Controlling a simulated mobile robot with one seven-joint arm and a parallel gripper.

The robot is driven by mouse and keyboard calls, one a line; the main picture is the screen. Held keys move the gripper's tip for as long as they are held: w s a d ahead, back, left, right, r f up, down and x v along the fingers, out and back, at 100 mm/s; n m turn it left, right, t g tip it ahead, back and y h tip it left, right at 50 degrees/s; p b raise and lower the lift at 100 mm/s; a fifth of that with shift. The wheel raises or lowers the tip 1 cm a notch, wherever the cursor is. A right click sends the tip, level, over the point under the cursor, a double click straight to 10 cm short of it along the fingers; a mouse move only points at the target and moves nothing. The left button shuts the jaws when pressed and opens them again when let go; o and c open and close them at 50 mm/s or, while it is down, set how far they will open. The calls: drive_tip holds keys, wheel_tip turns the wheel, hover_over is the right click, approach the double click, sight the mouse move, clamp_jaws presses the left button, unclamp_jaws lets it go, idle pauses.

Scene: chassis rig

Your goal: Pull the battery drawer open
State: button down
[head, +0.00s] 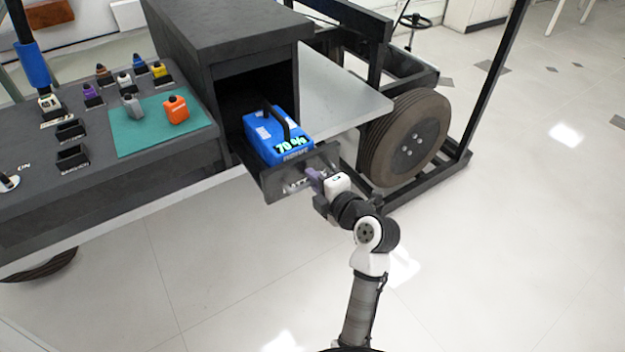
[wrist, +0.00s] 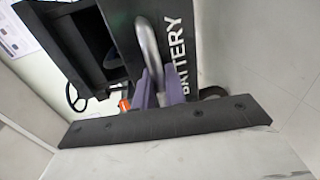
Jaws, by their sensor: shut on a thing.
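The battery drawer (head: 272,185) sticks out of the dark cabinet (head: 230,35) in the head view, pulled partly open. A blue battery (head: 285,152) with a black handle and a "70%" display sits in it. The drawer front (wrist: 183,55) carries the word BATTERY in the wrist view. A grey curved handle (wrist: 148,45) is fixed on that front. My gripper (head: 316,178) is at the drawer front, its purple fingers (wrist: 160,85) shut on the handle. The fingers hide part of the handle, and the drawer's back end is hidden inside the cabinet.
A bench left of the cabinet holds a green mat (head: 135,137) with a grey bottle and an orange bottle (head: 176,110), plus several small bottles behind. A large black wheel (head: 405,140) and frame stand right of the drawer. The floor in front is clear.

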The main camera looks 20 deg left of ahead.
idle(0.3)
drive_tip(key=c, duration=1.5)
unclamp_jaws()
